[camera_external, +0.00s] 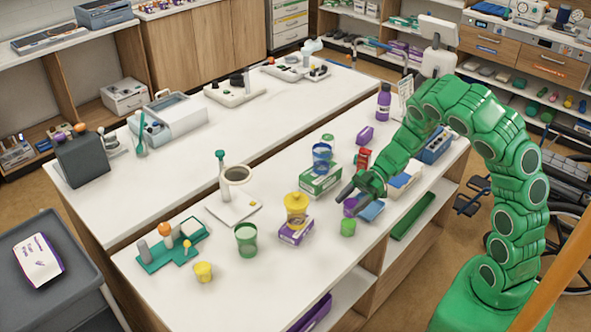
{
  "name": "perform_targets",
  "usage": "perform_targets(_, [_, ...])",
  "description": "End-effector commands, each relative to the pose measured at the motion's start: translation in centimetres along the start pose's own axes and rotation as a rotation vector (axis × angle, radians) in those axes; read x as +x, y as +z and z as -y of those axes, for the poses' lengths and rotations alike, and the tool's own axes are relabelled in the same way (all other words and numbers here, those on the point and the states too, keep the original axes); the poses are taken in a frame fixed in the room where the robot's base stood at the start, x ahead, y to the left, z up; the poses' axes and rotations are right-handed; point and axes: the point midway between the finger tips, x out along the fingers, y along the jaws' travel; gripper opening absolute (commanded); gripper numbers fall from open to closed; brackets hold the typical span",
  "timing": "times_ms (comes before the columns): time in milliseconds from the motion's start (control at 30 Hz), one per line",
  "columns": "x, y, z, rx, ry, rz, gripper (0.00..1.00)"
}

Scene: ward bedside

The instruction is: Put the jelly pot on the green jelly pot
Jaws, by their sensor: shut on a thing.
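My gripper (350,199) is on the right half of the front white table, with its dark fingers pointing left and down. It is shut on a small purple jelly pot (349,207), partly hidden by the fingers. The green jelly pot (347,228) stands upright on the table just below the purple pot in the picture. A small gap shows between the two pots; how far apart they are in depth I cannot tell.
Left of my gripper, a yellow container (296,204) sits on a purple box (295,232), and a blue container (322,157) sits on a green box (320,181). A green cup (246,240) stands further left. The table's front edge is close; front middle is clear.

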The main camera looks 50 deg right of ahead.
Motion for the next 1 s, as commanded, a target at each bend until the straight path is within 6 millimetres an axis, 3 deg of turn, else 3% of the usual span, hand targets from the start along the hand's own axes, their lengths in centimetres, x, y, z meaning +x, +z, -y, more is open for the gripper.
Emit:
perform_targets(333, [1.2, 2.7, -0.1, 0.003, 0.0, -0.003, 0.3])
perform_targets(767, [1.3, 3.1, -0.1, 0.0, 0.0, 0.0, 0.3])
perform_targets(800, [1.3, 3.2, -0.1, 0.0, 0.0, 0.0, 0.64])
perform_targets(967, [1.3, 3.1, -0.1, -0.001, 0.0, 0.0, 0.88])
perform_targets(1000, [1.3, 3.1, -0.1, -0.001, 0.0, 0.0, 0.88])
